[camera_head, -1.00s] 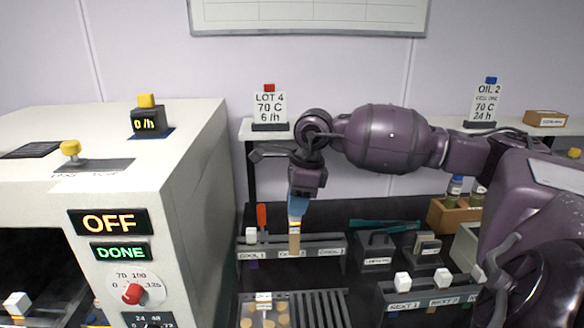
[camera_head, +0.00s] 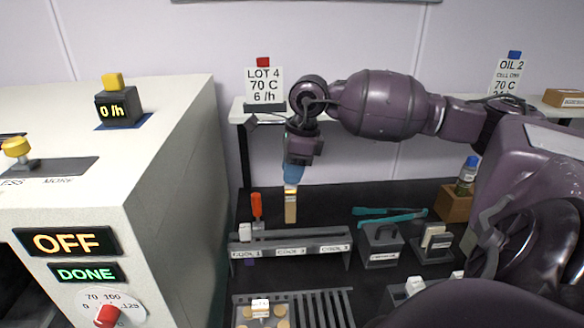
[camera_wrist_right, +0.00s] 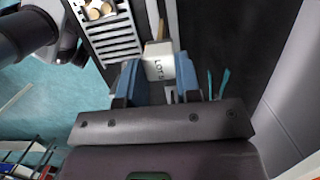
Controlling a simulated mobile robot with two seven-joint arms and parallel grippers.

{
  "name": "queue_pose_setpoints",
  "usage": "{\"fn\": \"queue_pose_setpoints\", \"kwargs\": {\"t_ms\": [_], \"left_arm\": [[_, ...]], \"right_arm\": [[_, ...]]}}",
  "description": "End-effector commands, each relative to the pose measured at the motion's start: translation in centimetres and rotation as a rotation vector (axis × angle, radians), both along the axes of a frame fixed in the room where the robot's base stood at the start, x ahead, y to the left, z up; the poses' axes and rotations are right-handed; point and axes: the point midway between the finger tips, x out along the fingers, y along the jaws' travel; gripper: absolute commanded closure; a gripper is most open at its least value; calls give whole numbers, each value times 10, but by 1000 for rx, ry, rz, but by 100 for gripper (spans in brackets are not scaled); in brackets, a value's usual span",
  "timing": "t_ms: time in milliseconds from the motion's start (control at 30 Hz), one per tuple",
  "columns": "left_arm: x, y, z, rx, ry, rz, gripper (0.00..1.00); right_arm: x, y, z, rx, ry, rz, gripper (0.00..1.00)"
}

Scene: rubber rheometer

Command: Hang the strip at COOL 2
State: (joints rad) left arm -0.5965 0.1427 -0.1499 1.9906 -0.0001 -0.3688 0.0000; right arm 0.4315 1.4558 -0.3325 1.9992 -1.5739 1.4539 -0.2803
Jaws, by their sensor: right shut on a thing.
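My right gripper (camera_head: 292,172) points down and is shut on the strip (camera_head: 290,207), a tan piece with a pale band near its top. In the right wrist view the strip's white tab (camera_wrist_right: 159,63), marked LOT and a digit, sits between the blue fingers (camera_wrist_right: 158,82). The grey cooling rack (camera_head: 310,262) carries the labels COOL 1, COOL 2 and COOL 3. In the head view the strip's lower end shows just above the rack's top edge, near the middle label; I cannot tell its depth. A white tab (camera_head: 245,230) hangs at COOL 1. My left gripper is not seen.
The machine (camera_head: 160,200) reading OFF and DONE stands at the left. An orange-handled tool (camera_head: 257,206) stands behind the rack. Teal tongs (camera_head: 390,216) and a grey weight-like block (camera_head: 382,246) lie to the right. A slotted tray (camera_head: 325,308) is in front.

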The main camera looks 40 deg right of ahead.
Motion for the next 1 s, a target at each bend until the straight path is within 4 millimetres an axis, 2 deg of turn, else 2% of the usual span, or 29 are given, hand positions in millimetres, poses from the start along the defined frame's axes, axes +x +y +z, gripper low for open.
{"fn": "queue_pose_setpoints", "kwargs": {"t_ms": [167,500,767,1000], "left_arm": [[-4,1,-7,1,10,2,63],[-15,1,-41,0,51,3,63],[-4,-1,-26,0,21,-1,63],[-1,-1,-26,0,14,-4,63]], "right_arm": [[1,1,-1,1,-1,0,93],[1,0,-43,0,5,0,93],[0,0,-37,0,-1,0,93],[0,1,-37,1,-1,0,93]]}}
